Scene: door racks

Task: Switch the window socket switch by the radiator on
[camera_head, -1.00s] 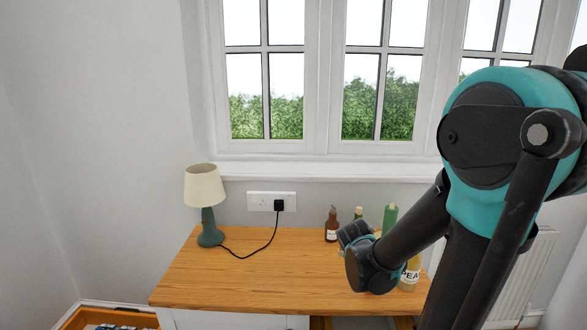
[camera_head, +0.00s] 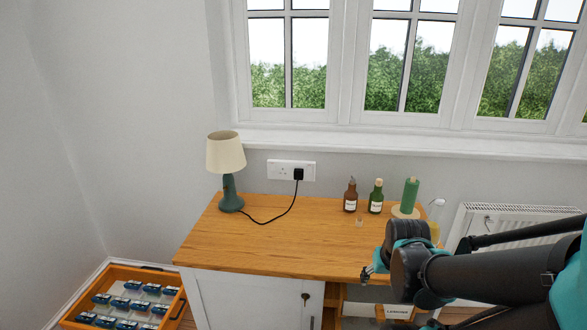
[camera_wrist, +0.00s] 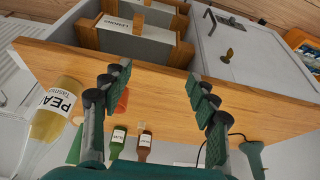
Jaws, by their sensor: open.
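The white double wall socket (camera_head: 291,170) is on the wall under the window sill, above the back of the wooden worktop. A black plug (camera_head: 298,174) sits in its right half, with a cord running to the lamp. The switch rockers are too small to read. My gripper (camera_head: 368,273) is over the worktop's front right part, in front of and right of the socket and well apart from it. In the wrist view my gripper (camera_wrist: 163,100) is open, with nothing between its fingers. The radiator (camera_head: 510,222) is on the wall at the right, partly hidden by my arm.
A lamp (camera_head: 226,165) stands on the worktop (camera_head: 270,245) at left. An orange drawer (camera_head: 125,272) is open low at left.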

